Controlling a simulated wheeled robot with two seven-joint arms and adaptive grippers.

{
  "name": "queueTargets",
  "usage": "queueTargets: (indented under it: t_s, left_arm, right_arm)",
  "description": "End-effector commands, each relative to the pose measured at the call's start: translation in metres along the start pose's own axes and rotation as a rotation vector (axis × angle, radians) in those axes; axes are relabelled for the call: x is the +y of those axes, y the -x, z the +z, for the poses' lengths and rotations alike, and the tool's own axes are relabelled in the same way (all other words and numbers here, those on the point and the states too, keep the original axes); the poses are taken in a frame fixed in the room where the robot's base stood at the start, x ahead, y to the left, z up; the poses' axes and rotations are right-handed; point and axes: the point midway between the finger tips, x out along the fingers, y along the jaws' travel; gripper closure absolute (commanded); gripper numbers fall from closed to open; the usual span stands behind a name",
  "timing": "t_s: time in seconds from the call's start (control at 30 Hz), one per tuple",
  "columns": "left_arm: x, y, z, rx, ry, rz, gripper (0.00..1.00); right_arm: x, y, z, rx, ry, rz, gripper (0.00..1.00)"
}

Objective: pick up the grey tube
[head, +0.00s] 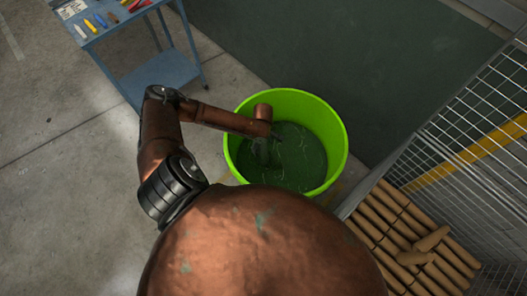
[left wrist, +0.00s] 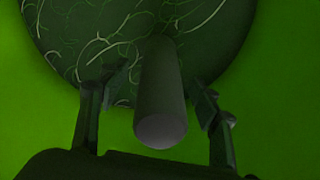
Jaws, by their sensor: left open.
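The grey tube (left wrist: 160,95) shows in the left wrist view inside the bright green tub (head: 337,132), one round end facing the camera. Its far end meets the dark green floor of the tub, among pale curly strands. My left gripper (left wrist: 161,80) is open, one finger on each side of the tube, with a gap visible on both sides. In the head view my left arm reaches down into the tub, and the gripper (head: 262,152) is small and dark there. I cannot pick out the tube clearly in the head view. My right gripper is not in view.
A blue cart (head: 162,76) with small tools on top stands at the upper left. Brown cardboard rolls (head: 405,240) lie at the lower right beside a wire mesh fence (head: 480,130). Concrete floor is clear at left.

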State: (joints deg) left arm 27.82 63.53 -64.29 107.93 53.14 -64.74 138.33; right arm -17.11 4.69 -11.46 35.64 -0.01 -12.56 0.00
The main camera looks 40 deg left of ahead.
Motion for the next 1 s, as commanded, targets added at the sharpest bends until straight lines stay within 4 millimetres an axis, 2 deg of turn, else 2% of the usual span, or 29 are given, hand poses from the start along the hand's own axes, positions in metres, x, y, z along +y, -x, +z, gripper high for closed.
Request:
queueTargets:
  t_s: [0.03, 0.13, 0.43, 1.0]
  left_arm:
    - [0.0, -0.01, 0.0, 0.0, 0.0, -0.001, 0.42]
    - [-0.001, -0.02, 0.0, 0.001, 0.0, -0.001, 0.42]
    - [0.0, -0.023, 0.0, 0.0, 0.0, 0.001, 0.42]
    - [-0.001, -0.023, 0.0, 0.0, 0.001, 0.0, 0.81]
  right_arm:
    - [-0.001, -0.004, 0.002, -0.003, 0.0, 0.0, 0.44]
    - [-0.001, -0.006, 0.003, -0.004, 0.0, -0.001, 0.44]
    - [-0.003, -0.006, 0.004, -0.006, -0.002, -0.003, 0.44]
    - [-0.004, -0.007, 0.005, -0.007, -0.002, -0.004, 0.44]
